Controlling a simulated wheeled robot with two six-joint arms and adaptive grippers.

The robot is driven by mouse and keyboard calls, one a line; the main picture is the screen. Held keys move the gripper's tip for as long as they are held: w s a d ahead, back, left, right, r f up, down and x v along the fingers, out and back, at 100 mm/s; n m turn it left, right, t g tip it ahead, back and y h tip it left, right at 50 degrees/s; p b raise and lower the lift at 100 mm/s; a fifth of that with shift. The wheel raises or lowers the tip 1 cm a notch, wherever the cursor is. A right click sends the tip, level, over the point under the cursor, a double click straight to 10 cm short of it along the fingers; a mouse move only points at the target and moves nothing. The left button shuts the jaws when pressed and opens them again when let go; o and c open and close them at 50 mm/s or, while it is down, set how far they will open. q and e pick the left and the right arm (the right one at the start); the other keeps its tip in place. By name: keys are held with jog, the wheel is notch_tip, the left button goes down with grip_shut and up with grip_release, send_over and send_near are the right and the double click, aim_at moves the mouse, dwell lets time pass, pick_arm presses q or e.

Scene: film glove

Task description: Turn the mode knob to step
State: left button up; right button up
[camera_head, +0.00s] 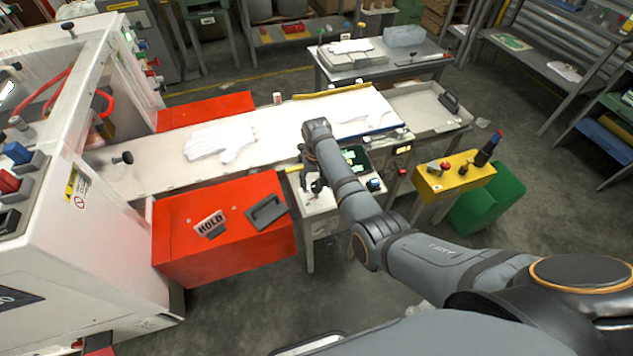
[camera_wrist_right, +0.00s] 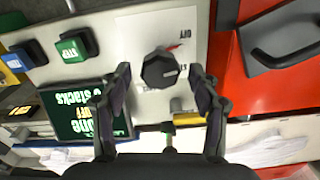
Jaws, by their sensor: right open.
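The mode knob (camera_wrist_right: 158,69) is a dark, faceted knob on a white panel (camera_wrist_right: 150,28) in the right wrist view. A pale mark shows on its right side. A small printed label (camera_wrist_right: 187,29), which seems to read OFF upside down, and a short red line sit above and right of it. My right gripper (camera_wrist_right: 161,76) is open, one finger on each side of the knob, with a gap visible on both sides. In the head view my right gripper (camera_head: 313,186) is over the small control stand (camera_head: 318,203), and I cannot make out the knob there. My left gripper is not in view.
A green button (camera_wrist_right: 77,45), a blue button (camera_wrist_right: 23,56) and a lit screen (camera_wrist_right: 78,112) share the panel area. A red cover with a dark handle (camera_head: 266,212) stands left of the stand. A conveyor (camera_head: 275,130) carries white gloves (camera_head: 220,141) behind it.

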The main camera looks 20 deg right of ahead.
jog(key=shift+c, duration=0.5)
jog(key=c, duration=1.1)
jog(key=shift+r, duration=0.1)
jog(key=shift+r+m+p, duration=0.15)
jog(key=shift+m+p, duration=0.85)
jog(key=shift+m, duration=0.1)
jog(key=m+p, duration=0.1)
jog(key=m, duration=0.1)
jog(key=shift+d+m+p, duration=0.1)
jog(key=shift+m+p, duration=0.2)
jog(key=m+p, duration=0.1)
jog(key=m, duration=0.2)
jog(key=shift+m+p, duration=0.6)
jog(key=shift+m, duration=1.3)
